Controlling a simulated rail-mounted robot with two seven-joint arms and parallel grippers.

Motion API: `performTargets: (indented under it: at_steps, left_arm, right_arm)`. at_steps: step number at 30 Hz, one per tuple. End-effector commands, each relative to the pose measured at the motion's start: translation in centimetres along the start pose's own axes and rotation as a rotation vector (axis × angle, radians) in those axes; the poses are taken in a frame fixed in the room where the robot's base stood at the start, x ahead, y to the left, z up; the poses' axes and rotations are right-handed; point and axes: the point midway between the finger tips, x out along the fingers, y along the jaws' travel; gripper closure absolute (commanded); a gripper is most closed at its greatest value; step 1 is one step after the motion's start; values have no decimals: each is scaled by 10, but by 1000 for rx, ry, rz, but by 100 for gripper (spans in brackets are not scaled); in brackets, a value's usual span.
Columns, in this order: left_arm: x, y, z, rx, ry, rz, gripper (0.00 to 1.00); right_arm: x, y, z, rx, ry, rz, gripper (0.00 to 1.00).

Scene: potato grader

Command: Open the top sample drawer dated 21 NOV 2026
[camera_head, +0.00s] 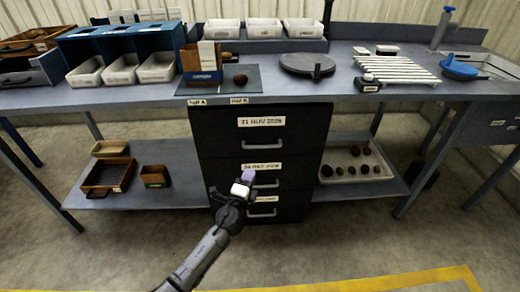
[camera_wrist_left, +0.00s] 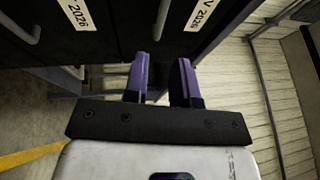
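The black drawer cabinet stands under the bench. Its top drawer (camera_head: 228,128) is shut and bears the label 21 NOV 2026 (camera_head: 261,121), with a light bar handle (camera_head: 263,148) below it. In the left wrist view this handle (camera_wrist_left: 163,18) lies ahead of the fingertips, in line with the gap and apart from them. My left gripper (camera_head: 243,182) is in front of the cabinet, overlapping the middle drawer in the head view. Its purple fingers (camera_wrist_left: 160,75) are apart, with nothing between them. My right gripper is in neither view.
The bench top (camera_head: 345,95) overhangs the cabinet. Lower shelves hold brown boxes (camera_head: 107,178) at left and a white tray of potatoes (camera_head: 378,175) at right. The floor in front is clear.

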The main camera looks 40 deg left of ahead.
Motion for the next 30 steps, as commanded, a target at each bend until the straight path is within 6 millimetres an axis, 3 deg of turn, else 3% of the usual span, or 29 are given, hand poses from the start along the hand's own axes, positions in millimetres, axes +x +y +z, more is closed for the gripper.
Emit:
performTargets:
  at_steps: [7,15,21,30]
  left_arm:
    - [45,0,1,0,-3,-4,75]
    - [92,1,1,-1,-4,-3,75]
    - [114,1,1,-2,-4,-2,75]
    - [127,-1,2,-2,-3,-2,75]
  right_arm:
    - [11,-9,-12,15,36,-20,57]
    - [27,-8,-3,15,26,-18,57]
    - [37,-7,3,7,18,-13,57]
    - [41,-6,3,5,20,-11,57]
